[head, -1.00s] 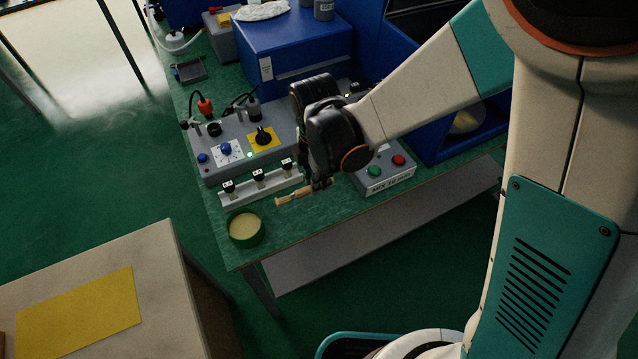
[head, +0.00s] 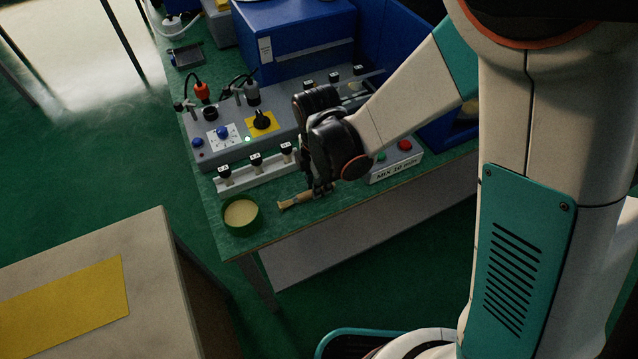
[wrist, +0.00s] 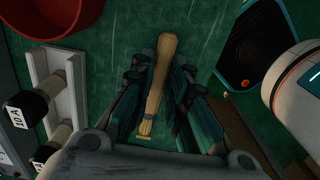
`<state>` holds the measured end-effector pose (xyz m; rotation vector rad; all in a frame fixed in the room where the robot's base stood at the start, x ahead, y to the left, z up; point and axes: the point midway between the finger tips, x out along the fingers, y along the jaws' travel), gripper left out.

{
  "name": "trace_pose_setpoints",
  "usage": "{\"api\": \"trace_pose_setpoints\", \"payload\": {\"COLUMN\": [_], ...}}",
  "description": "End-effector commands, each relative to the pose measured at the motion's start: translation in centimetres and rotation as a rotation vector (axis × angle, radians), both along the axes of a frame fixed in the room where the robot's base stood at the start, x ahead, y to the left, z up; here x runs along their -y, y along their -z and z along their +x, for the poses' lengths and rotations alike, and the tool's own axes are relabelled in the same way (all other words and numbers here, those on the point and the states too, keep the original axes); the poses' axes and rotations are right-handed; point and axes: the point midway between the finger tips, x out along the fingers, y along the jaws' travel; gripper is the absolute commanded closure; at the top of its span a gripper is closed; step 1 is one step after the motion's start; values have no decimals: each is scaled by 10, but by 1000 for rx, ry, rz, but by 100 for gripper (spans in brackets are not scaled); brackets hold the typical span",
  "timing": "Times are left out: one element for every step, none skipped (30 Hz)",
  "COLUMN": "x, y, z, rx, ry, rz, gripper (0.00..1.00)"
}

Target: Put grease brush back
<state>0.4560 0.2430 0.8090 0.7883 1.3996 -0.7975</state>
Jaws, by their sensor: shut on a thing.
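The grease brush has a pale wooden handle (head: 295,201) and points left from under my gripper (head: 319,190) in the head view, over the bench's front strip. In the wrist view the brush (wrist: 158,82) lies lengthwise between the fingers of my gripper (wrist: 160,90), which is shut on it. I cannot tell whether the brush touches the bench. A green round pot (head: 240,215) with cream-coloured contents stands on the bench corner, left of the brush and apart from it. A red round container (wrist: 50,15) shows at the wrist view's upper left; I cannot match it to the pot.
A white rail (head: 257,171) with several labelled black-topped pieces stands behind the pot. Behind it is a grey control box (head: 220,146) with knobs. A button box (head: 396,163) sits right of my gripper. A separate table (head: 150,260) with a yellow sheet is at lower left.

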Motion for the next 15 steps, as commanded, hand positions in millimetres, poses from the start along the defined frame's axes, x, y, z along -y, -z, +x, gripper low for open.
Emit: {"api": "trace_pose_setpoints", "payload": {"x": [0, 0, 0, 0, 0, 0, 0, 0, 0, 0, 0, 0, 0, 0, 0], "y": [0, 1, 3, 4, 5, 3, 3, 3, 3, 3, 3, 3, 3, 3, 3], "z": [0, 0, 0, 0, 0, 0, 0, 0, 0, 0, 0, 0, 0, 0, 0], "rx": [0, 0, 0, 0, 0, 0, 0, 0, 0, 0, 0, 0, 0, 0, 0], "ry": [0, 0, 0, 0, 0, 0, 0, 0, 0, 0, 0, 0, 0, 0, 0], "rz": [0, 0, 0, 0, 0, 0, 0, 0, 0, 0, 0, 0, 0, 0, 0], "gripper": [100, 100, 100, 100, 100, 76, 69, 65, 65, 65, 65, 65, 65, 65, 65]}}
